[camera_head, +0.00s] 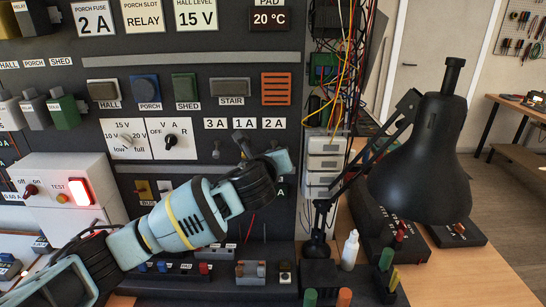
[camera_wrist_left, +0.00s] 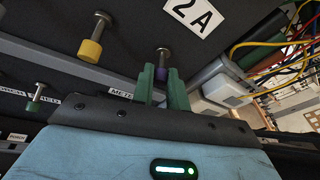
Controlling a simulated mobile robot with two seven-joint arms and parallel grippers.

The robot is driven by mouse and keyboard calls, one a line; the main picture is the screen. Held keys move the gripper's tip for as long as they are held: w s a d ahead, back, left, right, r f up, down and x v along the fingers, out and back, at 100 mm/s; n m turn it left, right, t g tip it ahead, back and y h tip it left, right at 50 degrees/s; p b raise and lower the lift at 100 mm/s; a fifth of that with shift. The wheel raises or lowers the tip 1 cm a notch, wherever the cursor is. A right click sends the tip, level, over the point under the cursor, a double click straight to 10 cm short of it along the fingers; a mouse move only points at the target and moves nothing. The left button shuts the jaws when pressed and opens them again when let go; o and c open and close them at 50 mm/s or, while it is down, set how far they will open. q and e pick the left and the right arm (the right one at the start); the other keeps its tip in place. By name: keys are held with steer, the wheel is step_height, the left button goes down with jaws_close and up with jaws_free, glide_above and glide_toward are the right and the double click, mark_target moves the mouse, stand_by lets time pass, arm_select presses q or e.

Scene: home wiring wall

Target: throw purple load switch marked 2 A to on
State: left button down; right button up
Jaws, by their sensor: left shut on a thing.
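The purple load switch (camera_wrist_left: 163,72) shows in the left wrist view as a metal stem with a purple tip, below the white 2 A label (camera_wrist_left: 195,14). My left gripper (camera_wrist_left: 162,86) has its two green fingers closed on either side of the purple tip. In the head view my left arm reaches in from the left, and its hand (camera_head: 262,180) is at the panel below the 3 A, 1 A, 2 A labels (camera_head: 244,123). The hand hides the purple switch there. I cannot tell whether the switch is on or off. My right gripper is not in view.
A yellow-tipped switch (camera_wrist_left: 91,49) and a green-tipped switch (camera_wrist_left: 35,105) stand left of my fingers in the wrist view. Loose coloured wires (camera_head: 340,75) hang right of the panel. A black desk lamp (camera_head: 425,160) stands on the table to the right.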

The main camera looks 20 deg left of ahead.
arm_select(q)
steer(key=shift+w+a+r+n+g+h, duration=0.25)
steer(key=shift+r+g, duration=0.35)
steer(key=shift+g, duration=0.8)
steer(key=shift+d+r+n+g+h, duration=0.15)
steer(key=shift+r+g+h, duration=0.35)
steer(key=shift+g, duration=0.9)
steer(key=shift+w+a+r+n+g+h, duration=0.15)
steer(key=shift+r+g, duration=0.6)
steer(key=shift+g, duration=0.65)
steer(key=shift+d, duration=0.1)
steer(key=c, duration=1.4)
jaws_free()
steer(key=shift+v, duration=3.9)
steer(key=shift+w+r, duration=0.1)
